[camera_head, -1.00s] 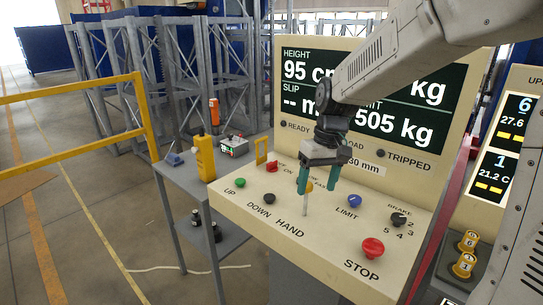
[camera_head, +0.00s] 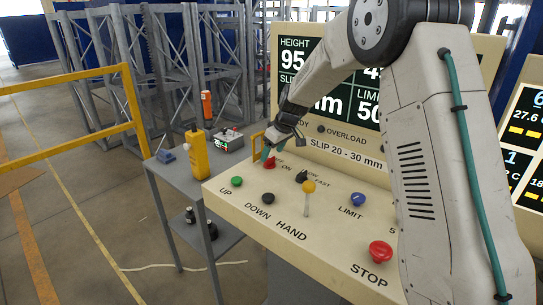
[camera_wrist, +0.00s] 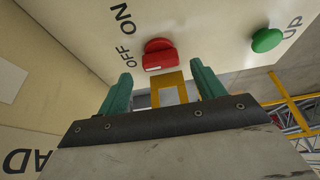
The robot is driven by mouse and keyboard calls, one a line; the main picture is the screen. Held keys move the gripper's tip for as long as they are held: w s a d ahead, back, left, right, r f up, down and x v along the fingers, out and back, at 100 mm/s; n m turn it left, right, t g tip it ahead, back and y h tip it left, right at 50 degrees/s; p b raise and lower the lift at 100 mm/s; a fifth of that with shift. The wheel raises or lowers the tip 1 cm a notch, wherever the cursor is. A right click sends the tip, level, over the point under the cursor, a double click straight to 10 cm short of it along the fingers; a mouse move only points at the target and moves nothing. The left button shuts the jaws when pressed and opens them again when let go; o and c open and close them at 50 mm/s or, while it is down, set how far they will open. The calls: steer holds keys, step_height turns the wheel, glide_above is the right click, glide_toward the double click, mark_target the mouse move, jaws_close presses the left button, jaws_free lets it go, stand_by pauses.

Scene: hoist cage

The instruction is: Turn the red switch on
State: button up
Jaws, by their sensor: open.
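The red switch (camera_head: 269,163) is a small red knob at the far left part of the sloped cream panel (camera_head: 235,197). In the wrist view the red switch (camera_wrist: 159,56) sits beside the printed words OFF and ON. I cannot tell which setting it is at. My gripper (camera_head: 267,153) is over the switch, its green fingers pointing down at it. In the wrist view my gripper (camera_wrist: 161,76) is open and empty, one fingertip to each side of the switch but short of it. No contact shows.
A green UP button (camera_head: 237,181), a black DOWN button (camera_head: 268,198), a yellow-topped HAND lever (camera_head: 308,187), a blue LIMIT knob (camera_head: 358,199) and a red STOP button (camera_head: 380,251) share the panel. A yellow bracket (camera_wrist: 169,88) stands behind the switch. A grey side table (camera_head: 178,172) is left.

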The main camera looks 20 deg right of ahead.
mark_target(270, 162)
steer(key=shift+x, duration=1.25)
steer(key=shift+a, duration=0.1)
